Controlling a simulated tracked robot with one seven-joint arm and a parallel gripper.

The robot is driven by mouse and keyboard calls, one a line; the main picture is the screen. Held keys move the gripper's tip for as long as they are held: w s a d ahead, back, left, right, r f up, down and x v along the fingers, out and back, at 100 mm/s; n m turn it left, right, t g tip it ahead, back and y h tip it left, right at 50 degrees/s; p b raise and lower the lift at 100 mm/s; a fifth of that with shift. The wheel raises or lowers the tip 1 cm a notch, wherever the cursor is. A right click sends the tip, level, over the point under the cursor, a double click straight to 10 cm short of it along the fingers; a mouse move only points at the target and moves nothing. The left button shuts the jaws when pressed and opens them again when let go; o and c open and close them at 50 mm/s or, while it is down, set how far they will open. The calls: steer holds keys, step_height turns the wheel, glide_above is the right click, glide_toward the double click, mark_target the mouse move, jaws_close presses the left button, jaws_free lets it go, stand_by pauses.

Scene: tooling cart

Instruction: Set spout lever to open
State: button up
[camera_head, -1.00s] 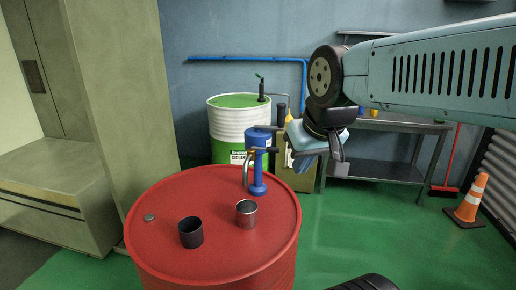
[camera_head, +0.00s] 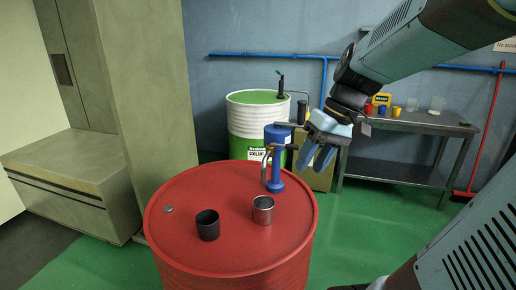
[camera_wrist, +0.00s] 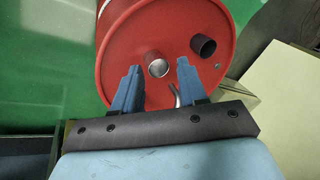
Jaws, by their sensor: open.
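A blue hand pump (camera_head: 276,172) stands upright on the red drum (camera_head: 180,230), near its far right edge. A curved metal spout (camera_head: 265,166) hangs at its left side. A dark bar (camera_head: 287,147) crosses the pump's top; I cannot tell whether it is the spout lever. My gripper (camera_head: 314,163) is open and empty, right of the pump, fingers tilted down. In the wrist view, the open fingers (camera_wrist: 159,72) point towards the drum (camera_wrist: 125,35), with a bit of metal spout (camera_wrist: 176,95) showing between them. The rest of the pump is hidden there.
A black cup (camera_head: 208,226) and a silver cup (camera_head: 263,210) stand on the drum in front of the pump. A green and white drum (camera_head: 246,125) stands behind. A workbench (camera_head: 420,125) is at the back right and a beige cabinet (camera_head: 140,110) at the left.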

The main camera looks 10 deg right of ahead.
steer(key=w+d+f+n+g+y, duration=0.1)
steer(key=w+d+y, duration=0.3)
steer(key=w+y, duration=0.3)
steer(key=n+t+y, duration=0.2)
steer(key=t+y, duration=0.1)
steer(key=y, duration=0.1)
glide_toward(287, 148)
steer(key=x, duration=1)
steer(key=shift+w+d+f, duration=0.1)
steer(key=shift+w+f, duration=0.05)
steer(key=shift+m, duration=0.3)
jaws_close()
